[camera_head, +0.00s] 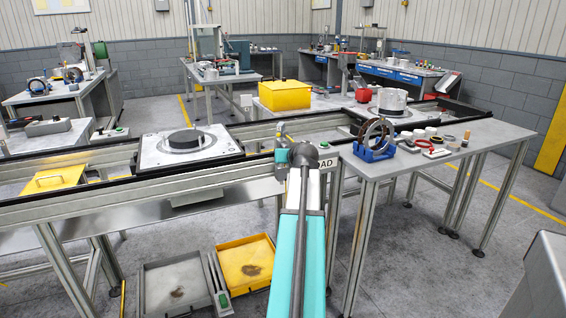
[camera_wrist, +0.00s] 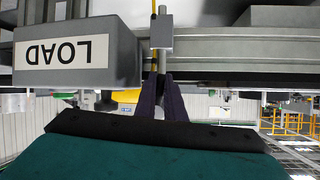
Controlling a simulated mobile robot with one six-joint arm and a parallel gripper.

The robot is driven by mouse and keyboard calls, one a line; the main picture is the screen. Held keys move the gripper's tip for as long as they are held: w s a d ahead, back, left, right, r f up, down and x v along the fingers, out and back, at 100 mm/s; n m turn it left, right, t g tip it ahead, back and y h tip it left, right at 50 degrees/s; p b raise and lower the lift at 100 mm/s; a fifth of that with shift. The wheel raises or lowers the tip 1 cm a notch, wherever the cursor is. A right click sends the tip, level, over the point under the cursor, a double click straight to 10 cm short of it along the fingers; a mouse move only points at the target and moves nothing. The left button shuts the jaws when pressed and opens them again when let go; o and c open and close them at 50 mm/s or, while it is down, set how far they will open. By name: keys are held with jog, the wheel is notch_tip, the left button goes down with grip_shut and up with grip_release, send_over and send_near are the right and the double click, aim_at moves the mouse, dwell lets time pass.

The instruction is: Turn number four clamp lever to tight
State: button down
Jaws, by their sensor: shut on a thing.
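In the head view, my arm reaches to the rail by the LOAD sign (camera_head: 326,163) and largely hides the lever there.
A pallet (camera_head: 220,152) with a dark ring (camera_head: 187,142) sits on the conveyor to the left. A side table (camera_head: 480,137) on the right carries a blue stand (camera_head: 374,150) with a ring and small parts. Grey (camera_head: 152,300) and yellow (camera_head: 232,250) trays lie below the conveyor.

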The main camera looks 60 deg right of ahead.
jog(key=shift+s+d+n+h+b, duration=0.1)
jog(key=shift+d+n+h+b, duration=0.15)
jog(key=shift+n+h, duration=0.2)
dwell(0.3)
jog(key=c, duration=1.8)
grip_release()
jog(key=shift+c, duration=0.2)
jog(key=shift+a, duration=0.1)
jog(key=v, duration=1.3)
jog(key=shift+s+a+r, duration=0.2)
jog(key=shift+a+r, duration=0.05)
jog(key=shift+r, duration=0.05)
jog(key=shift+w, duration=0.1)
